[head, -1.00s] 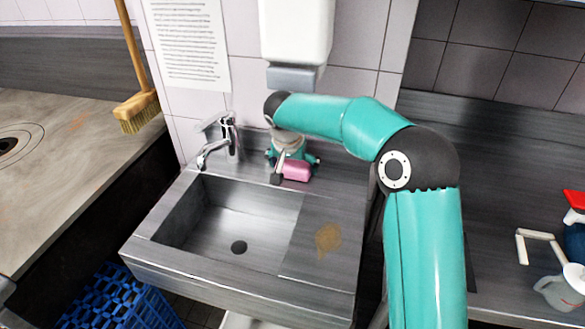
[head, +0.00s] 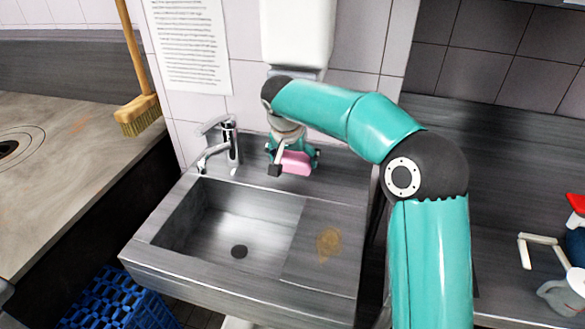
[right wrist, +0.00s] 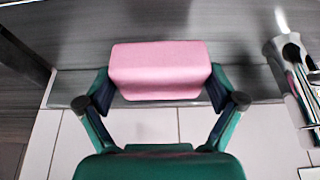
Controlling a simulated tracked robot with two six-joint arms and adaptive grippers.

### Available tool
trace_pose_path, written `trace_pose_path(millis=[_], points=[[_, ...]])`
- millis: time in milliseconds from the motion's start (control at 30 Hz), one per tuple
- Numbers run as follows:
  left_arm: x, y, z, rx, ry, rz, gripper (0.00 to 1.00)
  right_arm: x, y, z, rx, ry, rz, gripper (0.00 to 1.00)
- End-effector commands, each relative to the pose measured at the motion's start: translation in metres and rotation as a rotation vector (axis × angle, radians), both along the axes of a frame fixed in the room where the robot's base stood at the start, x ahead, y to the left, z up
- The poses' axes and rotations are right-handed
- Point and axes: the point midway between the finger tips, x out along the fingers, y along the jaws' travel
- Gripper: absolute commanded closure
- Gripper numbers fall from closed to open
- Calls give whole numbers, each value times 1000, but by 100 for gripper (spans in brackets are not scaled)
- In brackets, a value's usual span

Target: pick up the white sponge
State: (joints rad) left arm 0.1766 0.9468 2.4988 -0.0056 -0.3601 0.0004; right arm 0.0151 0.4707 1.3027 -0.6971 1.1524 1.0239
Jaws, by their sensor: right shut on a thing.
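No white sponge shows in either view. A pink, sponge-like block (head: 294,162) is at the back of the sink counter, to the right of the tap. My right gripper (head: 292,157) is shut on it, pointing down, and the block appears slightly above the counter. In the right wrist view the pink block (right wrist: 160,68) sits between the two fingers of my right gripper (right wrist: 160,92), one at each end. My arm hides part of the space behind it. My left gripper is not in view.
The metal tap (head: 230,145) stands close to the left, above the empty sink basin (head: 225,225). A white dispenser (head: 295,35) hangs on the wall just above my gripper. A brown stain (head: 328,243) marks the clear drainboard. A broom (head: 140,112) hangs at left.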

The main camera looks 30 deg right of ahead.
Motion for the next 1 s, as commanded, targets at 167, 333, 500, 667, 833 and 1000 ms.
trace_pose_path(millis=[167,333,500,667,833,1000], points=[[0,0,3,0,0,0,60,1,0,31,1,-5,0,31],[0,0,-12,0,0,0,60,-20,24,27,0,-1,6,31],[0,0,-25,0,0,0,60,-49,59,27,1,-2,7,31],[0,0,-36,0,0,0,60,-80,95,28,0,-3,8,31],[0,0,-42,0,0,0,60,-104,123,29,0,-3,5,31],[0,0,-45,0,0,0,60,-119,140,29,1,-1,3,31]])
